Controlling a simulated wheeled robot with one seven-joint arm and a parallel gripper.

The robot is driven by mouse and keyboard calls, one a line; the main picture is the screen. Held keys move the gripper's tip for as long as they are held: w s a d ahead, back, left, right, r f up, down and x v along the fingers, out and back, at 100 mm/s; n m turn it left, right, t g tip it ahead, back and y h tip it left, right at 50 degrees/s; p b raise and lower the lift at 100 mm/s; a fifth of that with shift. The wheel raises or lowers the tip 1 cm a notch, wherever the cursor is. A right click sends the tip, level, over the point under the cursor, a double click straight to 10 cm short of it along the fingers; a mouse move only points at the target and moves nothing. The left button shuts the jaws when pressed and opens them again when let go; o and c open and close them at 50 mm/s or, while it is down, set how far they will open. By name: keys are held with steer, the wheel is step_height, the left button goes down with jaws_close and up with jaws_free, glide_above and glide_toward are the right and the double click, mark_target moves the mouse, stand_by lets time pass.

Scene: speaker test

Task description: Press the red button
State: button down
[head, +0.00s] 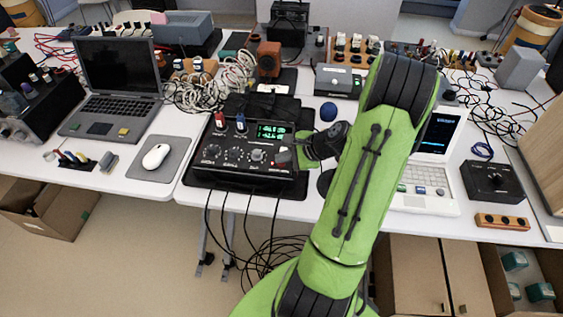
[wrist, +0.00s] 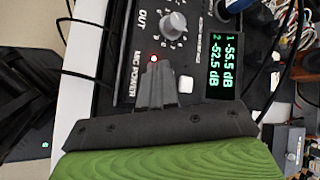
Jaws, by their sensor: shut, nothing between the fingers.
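The red button (wrist: 154,58) is a small, glowing red dot with a pale rim on the black device's panel, beside the words "MIC POWER", in the wrist view. My gripper (wrist: 155,70) is shut and empty. Its grey fingertips are right at the button's near side in the picture; I cannot tell whether they touch it. In the head view the black device (head: 228,172) stands at the table's front edge, and my gripper (head: 283,157) is over its right end.
A white square button (wrist: 186,84) and a grey knob (wrist: 172,24) are close to my fingertips. A green-lit display (wrist: 224,66) is to the right. In the head view, a mouse (head: 155,156) and a laptop (head: 112,105) stand left, and a white keyboard device (head: 425,190) stands right.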

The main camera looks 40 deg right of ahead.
mark_target(284, 164)
steer(key=shift+f, duration=0.2)
steer(key=shift+r+p, duration=0.9)
steer(key=shift+r, duration=0.05)
step_height(284, 164, up, 6)
steer(key=p, duration=0.6)
